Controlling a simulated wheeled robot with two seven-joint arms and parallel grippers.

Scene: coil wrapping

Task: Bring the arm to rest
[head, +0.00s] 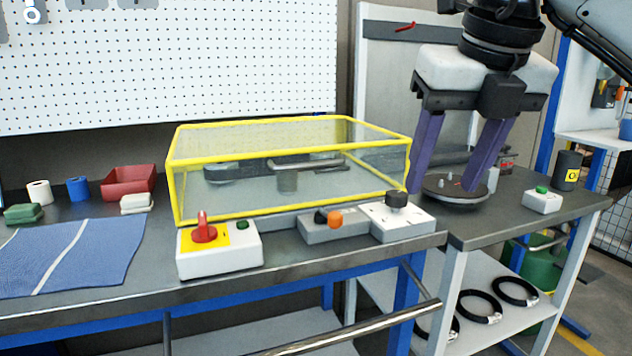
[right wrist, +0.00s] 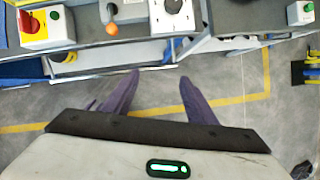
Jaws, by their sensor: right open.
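My right gripper (head: 447,187) is open and empty, its two purple fingers pointing down. In the head view it shows in front of the round dark turntable (head: 455,190) on the right table. In the right wrist view its fingers (right wrist: 160,82) are spread over bare floor, just off the front edge of the bench. Nothing is between the fingers. My left gripper is not in view.
A yellow-edged clear cover (head: 290,170) stands on the bench behind a red-knob switch box (head: 218,248), a lever box (head: 333,224) and a black-knob box (head: 402,216). A green-button box (head: 542,200) stands on the right table. Black coils (head: 515,291) lie on the shelf below.

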